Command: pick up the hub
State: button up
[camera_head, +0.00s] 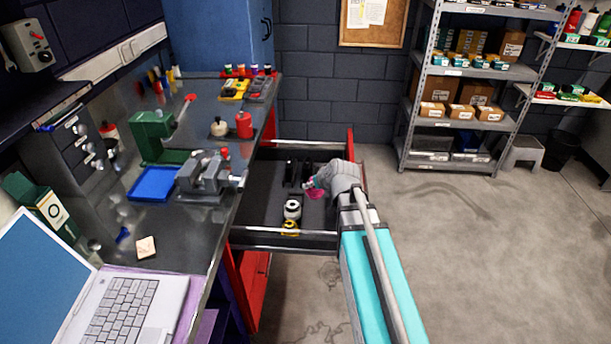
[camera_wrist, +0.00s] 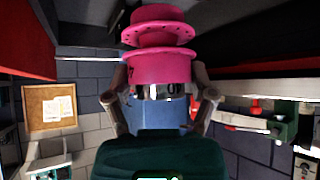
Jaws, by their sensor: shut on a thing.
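A pink hub (camera_wrist: 158,65) with wide flanges fills the upper middle of the wrist view. My gripper (camera_wrist: 163,88) has one finger on each side of it and is shut on it. In the head view the hub (camera_head: 314,193) shows as a small pink patch at the end of my arm, over the open drawer. My gripper (camera_head: 322,184) is at the drawer's right part, mostly hidden by my wrist. I cannot tell from the head view how high the hub is above the drawer floor.
The open drawer (camera_head: 262,205) holds a white hub (camera_head: 292,209), a yellow hub (camera_head: 290,227) and dark parts (camera_head: 292,172). The workbench (camera_head: 190,240) on the left carries a vise (camera_head: 205,180), a blue tray (camera_head: 153,184) and a laptop (camera_head: 130,305).

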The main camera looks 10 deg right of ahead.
aim_at(313, 191)
jog(key=shift+s+d+r+p, duration=0.15)
jog(key=shift+s+d+r, duration=0.1)
jog(key=shift+s, duration=0.25)
jog(key=shift+s+d+r+p, duration=0.15)
jog(key=shift+s+d+r, duration=0.1)
jog(key=shift+s, duration=0.25)
jog(key=shift+s+a, duration=0.1)
jog(key=shift+s+a+n+y, duration=0.6)
jog(key=shift+s+n+y, duration=0.1)
jog(key=shift+s+n, duration=0.25)
jog(key=s+a+n+g+y, duration=0.3)
jog(key=s+a+n, duration=0.1)
jog(key=s+n, duration=0.1)
jog(key=shift+s+n+y, duration=0.3)
jog(key=shift+s+n, duration=0.05)
jog(key=shift+n, duration=0.1)
jog(key=shift+a, duration=0.2)
